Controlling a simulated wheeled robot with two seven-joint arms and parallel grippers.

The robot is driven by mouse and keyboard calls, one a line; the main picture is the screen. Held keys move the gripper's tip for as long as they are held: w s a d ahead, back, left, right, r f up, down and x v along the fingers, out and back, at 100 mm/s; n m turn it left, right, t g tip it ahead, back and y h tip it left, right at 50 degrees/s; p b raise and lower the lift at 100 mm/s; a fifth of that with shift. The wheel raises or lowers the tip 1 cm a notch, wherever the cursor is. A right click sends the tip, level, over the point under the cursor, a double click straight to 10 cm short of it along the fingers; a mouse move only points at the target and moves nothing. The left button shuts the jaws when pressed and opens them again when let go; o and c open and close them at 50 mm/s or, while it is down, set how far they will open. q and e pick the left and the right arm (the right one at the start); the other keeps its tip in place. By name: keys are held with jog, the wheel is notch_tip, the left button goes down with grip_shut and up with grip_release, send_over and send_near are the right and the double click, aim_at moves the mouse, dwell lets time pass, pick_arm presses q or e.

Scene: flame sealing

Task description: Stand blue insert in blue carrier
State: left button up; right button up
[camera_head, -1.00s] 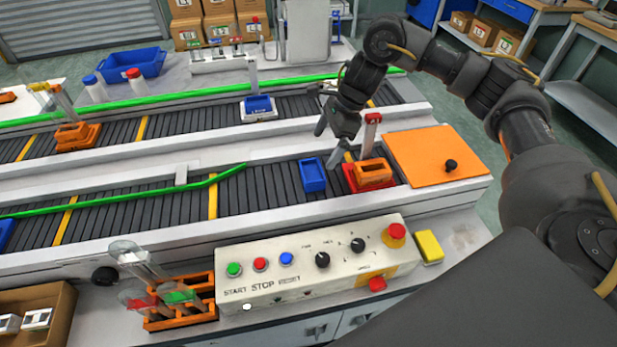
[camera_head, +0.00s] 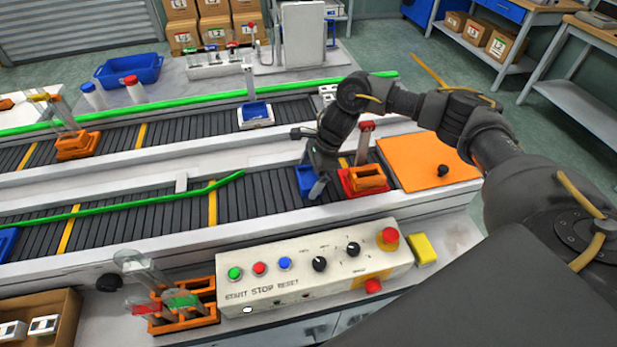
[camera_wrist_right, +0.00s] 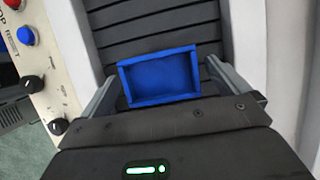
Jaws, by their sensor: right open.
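A blue open-topped box (camera_head: 304,178), which looks like the blue insert, sits on the near conveyor, partly hidden by my right gripper (camera_head: 314,180). In the right wrist view the blue box (camera_wrist_right: 160,76) lies between the two spread fingers of my right gripper (camera_wrist_right: 163,72). The fingers are open, with a visible gap on each side of the box. A blue piece (camera_head: 7,242), cut off by the left edge on the near conveyor, may be the blue carrier; I cannot tell. My left gripper is out of view.
A red carrier (camera_head: 350,190) with an orange box (camera_head: 368,177) stands just right of the blue box. An orange plate (camera_head: 425,163) lies beyond it. A control panel (camera_head: 312,268) stands in front. The far conveyor bears a blue piece on a white base (camera_head: 257,122).

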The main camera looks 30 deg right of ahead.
jog(key=shift+a+f, duration=0.25)
jog(key=shift+f, duration=0.3)
jog(key=c, duration=1.1)
jog(key=shift+c, duration=0.2)
jog(key=shift+r, duration=0.1)
jog(key=shift+w+r+b, duration=0.1)
jog(key=shift+r+b, duration=0.35)
jog(key=r, duration=0.1)
jog(key=r+b, duration=0.1)
jog(key=shift+s+r, duration=0.35)
jog(key=s+a+r+b, duration=0.3)
jog(key=s+r, duration=0.6)
jog(key=s, duration=0.4)
jog(key=shift+a+r, duration=0.15)
